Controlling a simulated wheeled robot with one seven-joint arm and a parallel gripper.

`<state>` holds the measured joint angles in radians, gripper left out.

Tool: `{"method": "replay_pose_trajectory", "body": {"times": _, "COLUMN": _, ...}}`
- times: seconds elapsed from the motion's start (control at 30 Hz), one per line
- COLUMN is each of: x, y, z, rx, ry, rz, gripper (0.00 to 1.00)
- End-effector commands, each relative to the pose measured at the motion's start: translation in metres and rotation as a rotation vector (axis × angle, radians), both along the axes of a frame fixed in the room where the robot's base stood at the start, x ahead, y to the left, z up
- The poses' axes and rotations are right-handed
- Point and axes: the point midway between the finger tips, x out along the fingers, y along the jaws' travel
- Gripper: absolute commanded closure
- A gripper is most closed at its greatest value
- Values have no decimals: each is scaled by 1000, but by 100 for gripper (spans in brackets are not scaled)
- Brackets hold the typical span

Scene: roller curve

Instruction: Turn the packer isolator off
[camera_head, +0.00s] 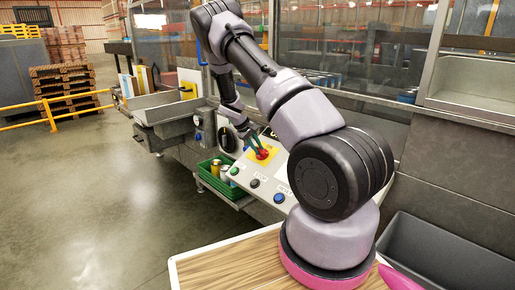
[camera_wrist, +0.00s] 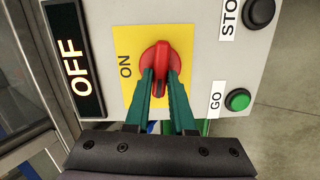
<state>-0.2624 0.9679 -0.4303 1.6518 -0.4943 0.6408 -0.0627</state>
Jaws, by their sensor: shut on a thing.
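The packer isolator is a red rotary knob (camera_wrist: 163,58) on a yellow plate (camera_wrist: 122,42) marked ON, on the light panel. Its handle lies roughly up and down in the wrist view. A black sign (camera_wrist: 73,62) with bright letters OFF stands left of the plate. My gripper (camera_wrist: 162,82) has green fingers shut on the knob's handle, one on each side. In the head view my gripper (camera_head: 260,150) reaches down to the red knob (camera_head: 264,155) on the sloping panel. The fingers hide part of the knob and plate.
A green GO button (camera_wrist: 238,100) and a black STOP button (camera_wrist: 260,12) sit right of the plate. In the head view a blue button (camera_head: 279,198) lies nearer. A green crate (camera_head: 213,180) with cans is left of the panel. A grey bin (camera_head: 440,255) stands front right.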

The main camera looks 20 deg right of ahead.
Motion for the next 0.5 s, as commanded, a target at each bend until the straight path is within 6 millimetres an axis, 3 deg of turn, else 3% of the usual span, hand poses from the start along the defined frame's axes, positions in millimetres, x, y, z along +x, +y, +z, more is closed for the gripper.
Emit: {"method": "replay_pose_trajectory", "body": {"times": 0.5, "x": 0, "y": 2, "z": -1, "rx": -22, "ry": 63, "rz": 118, "gripper": 100}}
